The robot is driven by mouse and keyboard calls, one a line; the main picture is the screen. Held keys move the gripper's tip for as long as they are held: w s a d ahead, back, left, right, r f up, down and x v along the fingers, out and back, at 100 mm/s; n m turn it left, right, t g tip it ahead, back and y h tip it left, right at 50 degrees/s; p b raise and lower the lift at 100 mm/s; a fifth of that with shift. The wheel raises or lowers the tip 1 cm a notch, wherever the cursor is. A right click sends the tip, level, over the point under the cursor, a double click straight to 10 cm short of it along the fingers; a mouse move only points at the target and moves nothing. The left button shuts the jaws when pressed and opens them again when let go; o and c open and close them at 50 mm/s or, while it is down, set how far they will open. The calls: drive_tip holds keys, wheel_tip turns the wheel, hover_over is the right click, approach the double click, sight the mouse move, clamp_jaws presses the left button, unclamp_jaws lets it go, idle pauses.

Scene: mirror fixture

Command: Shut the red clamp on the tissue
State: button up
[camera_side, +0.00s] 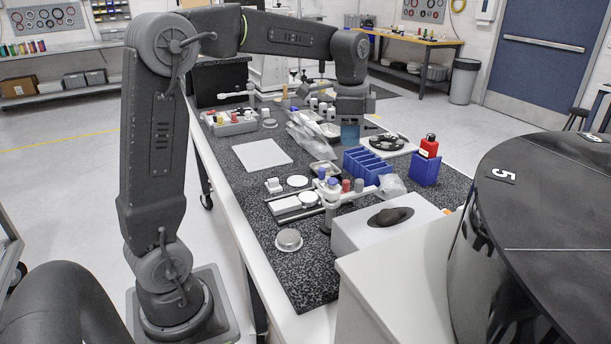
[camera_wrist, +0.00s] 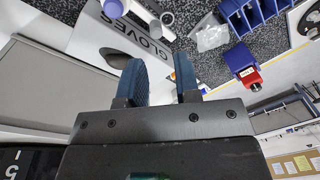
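My gripper (camera_side: 350,135) hangs over the far right part of the dark speckled bench mat. In the wrist view its two blue fingers (camera_wrist: 158,65) stand apart with nothing held between them. No red clamp can be made out for certain. No tissue can be told for certain; a flat white square (camera_side: 262,154) lies on the mat to the left.
A blue compartment rack (camera_side: 366,167) stands below and right of my gripper. A white gloves box (camera_side: 385,222) with a dark opening stands at the front. A large black drum (camera_side: 545,230) blocks the right foreground. Clear plastic bags (camera_side: 313,137) and small bottles crowd the middle.

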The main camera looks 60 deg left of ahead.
drive_tip(key=s+d+n+t, duration=0.1)
drive_tip(key=s+d+n, duration=0.1)
drive_tip(key=s+d, duration=0.3)
drive_tip(key=s+d+n+t, duration=0.2)
drive_tip(key=s+d, duration=0.4)
drive_tip(key=s, duration=0.5)
drive_tip(key=shift+d+f+n, duration=0.15)
drive_tip(key=shift+f+n, duration=0.15)
drive_tip(key=shift+n, duration=0.5)
drive_tip(key=shift+o, duration=1.3)
drive_tip(key=shift+w+r, duration=0.15)
drive_tip(key=shift+w, duration=0.2)
drive_tip(key=shift+m+g, duration=0.9)
drive_tip(key=w+a, duration=0.2)
drive_tip(key=w, duration=0.1)
drive_tip(key=w+a+r, duration=0.1)
drive_tip(key=w+a, duration=0.1)
drive_tip(key=w, duration=0.1)
drive_tip(key=w+a, duration=0.2)
drive_tip(key=w, duration=0.2)
drive_tip(key=shift+a+r, duration=0.25)
drive_tip(key=shift+a, duration=0.05)
drive_tip(key=m+g, duration=0.2)
hover_over(347, 180)
wheel_tip(347, 180, down, 4)
wheel_tip(347, 180, down, 14)
drive_tip(key=shift+s+r, duration=0.1)
